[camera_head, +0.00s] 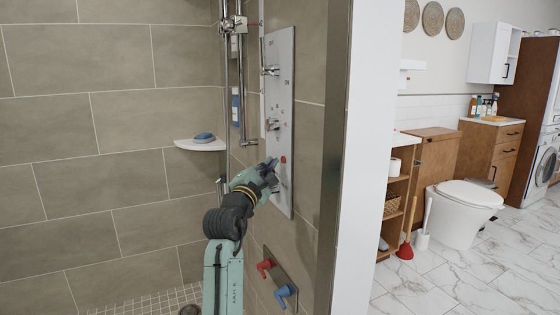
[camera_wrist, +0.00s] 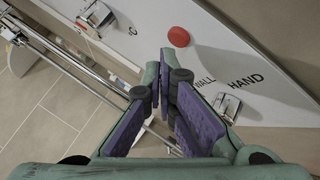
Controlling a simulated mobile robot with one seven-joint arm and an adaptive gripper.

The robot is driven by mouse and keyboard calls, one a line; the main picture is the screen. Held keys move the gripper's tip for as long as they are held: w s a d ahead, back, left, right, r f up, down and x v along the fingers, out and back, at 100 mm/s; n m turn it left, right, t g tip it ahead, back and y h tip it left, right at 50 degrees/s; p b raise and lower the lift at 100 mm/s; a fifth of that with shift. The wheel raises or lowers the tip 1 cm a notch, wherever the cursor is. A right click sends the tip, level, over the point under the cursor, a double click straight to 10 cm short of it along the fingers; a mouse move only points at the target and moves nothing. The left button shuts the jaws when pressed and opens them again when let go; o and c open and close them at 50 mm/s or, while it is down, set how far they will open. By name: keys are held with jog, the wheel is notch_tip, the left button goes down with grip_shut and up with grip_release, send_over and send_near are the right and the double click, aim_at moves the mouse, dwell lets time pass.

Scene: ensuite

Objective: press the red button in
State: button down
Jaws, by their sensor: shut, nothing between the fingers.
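The red button (camera_head: 283,159) is a small round disc on the grey-white shower panel (camera_head: 281,70) on the tiled wall. In the wrist view the red button (camera_wrist: 179,37) shows uncovered, just beyond and slightly right of the fingertips. My gripper (camera_head: 272,163) is close to the panel, a little left of the button in the head view. In the wrist view my gripper (camera_wrist: 166,58) has its fingertips together and holds nothing. I cannot tell whether the fingertips touch the panel; they do not cover the button.
Chrome levers (camera_head: 270,71) stick out of the panel above. A shower rail (camera_head: 240,80) stands left of it. Red (camera_head: 265,267) and blue (camera_head: 286,293) taps sit below. A corner shelf (camera_head: 200,144) holds a blue item. A wall edge (camera_head: 365,150) stands at right.

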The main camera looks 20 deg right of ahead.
jog(key=shift+a, duration=0.5)
jog(key=a, duration=0.5)
jog(key=shift+s+p, duration=0.1)
jog(key=shift+p, duration=0.2)
